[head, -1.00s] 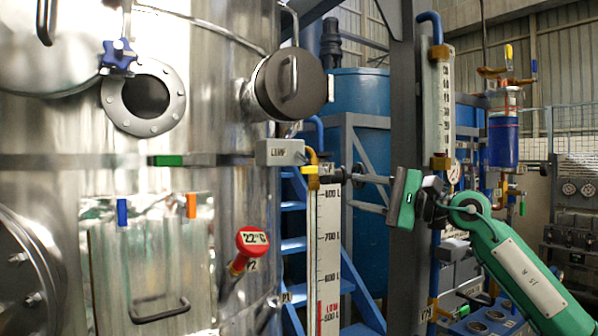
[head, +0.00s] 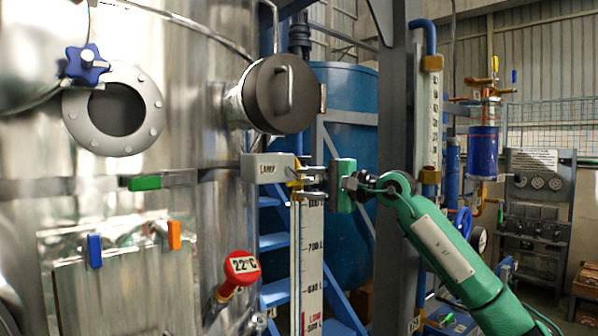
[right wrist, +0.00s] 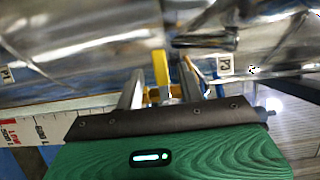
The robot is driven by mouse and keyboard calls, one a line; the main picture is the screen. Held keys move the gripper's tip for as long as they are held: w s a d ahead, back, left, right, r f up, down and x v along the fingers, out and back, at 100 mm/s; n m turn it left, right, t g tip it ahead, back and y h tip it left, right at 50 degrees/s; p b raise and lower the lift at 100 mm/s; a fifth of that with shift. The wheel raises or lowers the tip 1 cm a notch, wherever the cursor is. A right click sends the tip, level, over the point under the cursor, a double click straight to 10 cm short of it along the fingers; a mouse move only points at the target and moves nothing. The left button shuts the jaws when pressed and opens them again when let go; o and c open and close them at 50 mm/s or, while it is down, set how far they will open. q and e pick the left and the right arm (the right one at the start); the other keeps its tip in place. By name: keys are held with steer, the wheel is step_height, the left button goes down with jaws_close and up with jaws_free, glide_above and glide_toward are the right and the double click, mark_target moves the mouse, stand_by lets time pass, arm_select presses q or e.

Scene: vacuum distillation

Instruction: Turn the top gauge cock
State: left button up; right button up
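The level gauge (head: 309,260) is a tall white scale with black litre marks and a red low mark, standing beside the steel tank. The yellow top gauge cock (head: 294,184) sits at its upper end and is largely hidden by my gripper. My right gripper (head: 302,180) reaches it from the right, fingers pointing left. In the right wrist view the yellow cock (right wrist: 161,72) shows between the two fingers (right wrist: 160,88), with gaps beside it, so the gripper looks open around it. Contact cannot be told. My left gripper is not in view.
A grey lamp box (head: 266,168) is just left of the gripper. A round dark port (head: 283,93) is above. A grey post (head: 394,140) and a second gauge (head: 427,110) stand to the right.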

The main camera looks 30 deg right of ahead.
steer(key=shift+w+a+r, duration=0.2)
steer(key=shift+w+a, duration=0.05)
steer(key=shift+w, duration=0.2)
steer(key=shift+w+a+p, duration=0.1)
steer(key=shift+w+p, duration=0.15)
steer(key=shift+p, duration=0.1)
steer(key=shift+w+a+f, duration=0.1)
steer(key=shift+w, duration=0.15)
steer(key=shift+w+a, duration=0.1)
steer(key=shift+w, duration=0.05)
steer(key=shift+f, duration=0.1)
jaws_close()
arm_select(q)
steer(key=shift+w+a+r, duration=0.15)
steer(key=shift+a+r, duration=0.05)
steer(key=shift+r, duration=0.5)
